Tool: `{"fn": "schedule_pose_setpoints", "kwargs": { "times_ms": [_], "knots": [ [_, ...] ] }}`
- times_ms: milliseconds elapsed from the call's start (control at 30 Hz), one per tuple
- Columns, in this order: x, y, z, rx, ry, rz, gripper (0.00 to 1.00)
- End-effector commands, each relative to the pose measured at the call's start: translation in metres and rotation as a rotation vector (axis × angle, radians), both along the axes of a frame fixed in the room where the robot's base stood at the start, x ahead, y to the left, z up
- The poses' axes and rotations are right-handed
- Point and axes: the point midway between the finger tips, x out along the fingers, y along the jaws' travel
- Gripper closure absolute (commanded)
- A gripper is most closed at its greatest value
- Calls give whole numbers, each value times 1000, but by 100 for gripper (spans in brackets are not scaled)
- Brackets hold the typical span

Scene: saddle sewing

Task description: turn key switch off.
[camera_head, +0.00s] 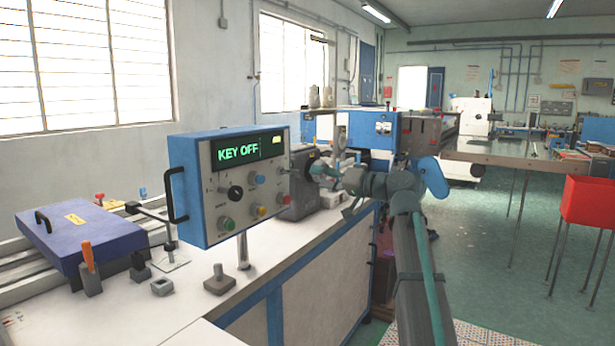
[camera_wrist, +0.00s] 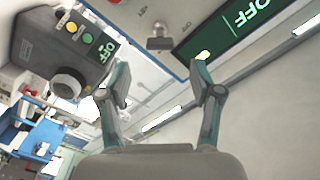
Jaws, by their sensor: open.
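The control box (camera_head: 200,190) has a blue case, a light front panel and several knobs and buttons. Its green display (camera_head: 238,150) reads "KEY OFF"; part of it shows in the wrist view (camera_wrist: 235,30) as "OFF". A small grey switch that looks like the key switch (camera_wrist: 159,38) sits on the panel beside the display. My gripper (camera_wrist: 163,82) is open and empty, its two fingers apart with the switch beyond their tips, roughly between them. In the head view my gripper (camera_head: 312,168) is at the right edge of the box, and the key switch cannot be made out there.
A black knob (camera_head: 235,192) and coloured buttons (camera_head: 261,212) share the panel. A grey machine housing (camera_wrist: 58,50) with buttons stands close by. A purple-blue case (camera_head: 80,235) and small metal parts lie on the white bench (camera_head: 310,265). A red bin (camera_head: 588,200) stands at right.

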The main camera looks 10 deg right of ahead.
Motion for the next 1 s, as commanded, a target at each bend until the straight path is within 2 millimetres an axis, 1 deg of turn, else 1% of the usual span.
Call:
{"fn": "schedule_pose_setpoints", "kwargs": {
  "times_ms": [33,100,267,400,700,767,867,900,967,1000],
  "knots": [
    [-7,-6,-1,-1,0,-1,35],
    [-13,-14,-1,0,0,-2,35],
    [-22,-22,0,0,0,1,35],
    [-24,-25,0,1,0,1,35],
    [-24,-25,0,5,6,2,35],
    [-23,-25,-4,-1,27,-2,35],
    [-26,-28,-24,-55,78,-28,35],
    [-29,-30,-39,-86,110,-46,35],
    [-28,-34,-72,-127,168,-72,35],
    [-27,-37,-98,-150,212,-85,35]
  ]
}}
